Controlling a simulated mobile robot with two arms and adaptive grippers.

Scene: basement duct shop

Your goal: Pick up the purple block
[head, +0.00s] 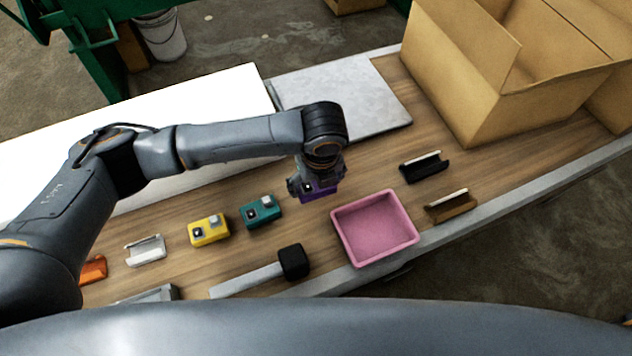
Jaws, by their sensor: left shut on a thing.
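The purple block (321,192) is at the middle of the bench in the head view, partly hidden under my left gripper (313,186). My left gripper points down and is shut on the purple block. I cannot tell whether the block touches the wood or is slightly lifted. My right gripper does not show.
A pink tray (345,248) stands just right of the block. Teal (262,211) and yellow (209,230) blocks lie to the left. A black-headed mallet (293,262) is in front. Black (424,167) and brown (452,206) holders and a cardboard box (465,90) are right.

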